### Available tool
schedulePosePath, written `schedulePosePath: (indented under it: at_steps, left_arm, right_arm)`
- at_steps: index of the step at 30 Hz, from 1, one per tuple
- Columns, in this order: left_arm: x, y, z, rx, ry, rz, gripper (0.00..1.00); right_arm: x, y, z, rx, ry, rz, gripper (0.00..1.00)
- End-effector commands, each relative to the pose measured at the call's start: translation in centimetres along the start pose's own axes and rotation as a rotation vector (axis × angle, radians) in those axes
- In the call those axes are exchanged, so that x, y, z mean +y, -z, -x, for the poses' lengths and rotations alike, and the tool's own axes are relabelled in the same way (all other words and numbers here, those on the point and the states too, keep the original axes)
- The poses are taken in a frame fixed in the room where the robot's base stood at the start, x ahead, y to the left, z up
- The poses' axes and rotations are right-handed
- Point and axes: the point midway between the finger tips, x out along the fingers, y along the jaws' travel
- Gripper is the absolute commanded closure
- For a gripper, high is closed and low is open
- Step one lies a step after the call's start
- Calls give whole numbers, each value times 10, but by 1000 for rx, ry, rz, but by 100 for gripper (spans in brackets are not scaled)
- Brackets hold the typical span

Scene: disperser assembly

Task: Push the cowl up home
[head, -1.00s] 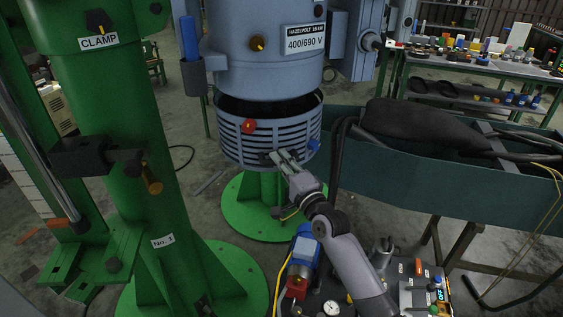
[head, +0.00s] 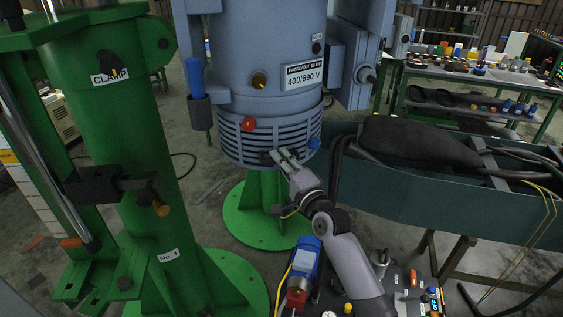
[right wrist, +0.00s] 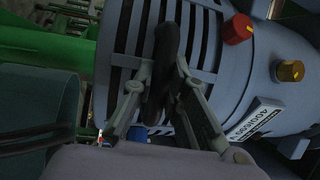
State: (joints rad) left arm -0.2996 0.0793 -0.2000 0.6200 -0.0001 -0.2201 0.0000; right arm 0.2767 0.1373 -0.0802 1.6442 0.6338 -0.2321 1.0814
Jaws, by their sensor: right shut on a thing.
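The cowl (head: 236,145) is a blue-grey slatted ring under the motor body (head: 240,65). In the head view its top rim meets the motor's lower edge, with no open gap showing at the front. A red knob (head: 248,124) and a blue knob (head: 314,143) sit on its sides. My right gripper (head: 274,154) is at the cowl's lower front. In the right wrist view it is shut on a dark handle (right wrist: 165,70) in front of the cowl's slats (right wrist: 122,62). The cowl's back is hidden. My left gripper is not in view.
A green clamp column (head: 125,150) stands at the left. A green pedestal base (head: 238,225) is below the cowl. A teal trough (head: 430,195) with a dark bundle is at the right, and a loaded workbench (head: 490,75) stands behind it.

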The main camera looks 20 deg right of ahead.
Motion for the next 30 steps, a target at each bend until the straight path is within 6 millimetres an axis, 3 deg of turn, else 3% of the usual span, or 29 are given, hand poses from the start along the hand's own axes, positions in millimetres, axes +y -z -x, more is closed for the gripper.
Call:
schedulePosePath:
  at_steps: [1,4,5,14,24,30]
  left_arm:
    - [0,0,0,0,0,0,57]
    - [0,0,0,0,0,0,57]
    - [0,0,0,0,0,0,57]
    - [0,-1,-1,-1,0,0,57]
    - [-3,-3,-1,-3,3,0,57]
    - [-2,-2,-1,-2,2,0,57]
  right_arm:
    - [-12,3,-2,7,27,4,100]
    - [-12,3,-2,7,27,4,100]
    - [-12,3,-2,7,27,4,86]
    - [-10,2,-2,5,22,3,66]
    - [-5,1,2,3,13,1,65]
    - [-3,1,29,3,11,1,65]
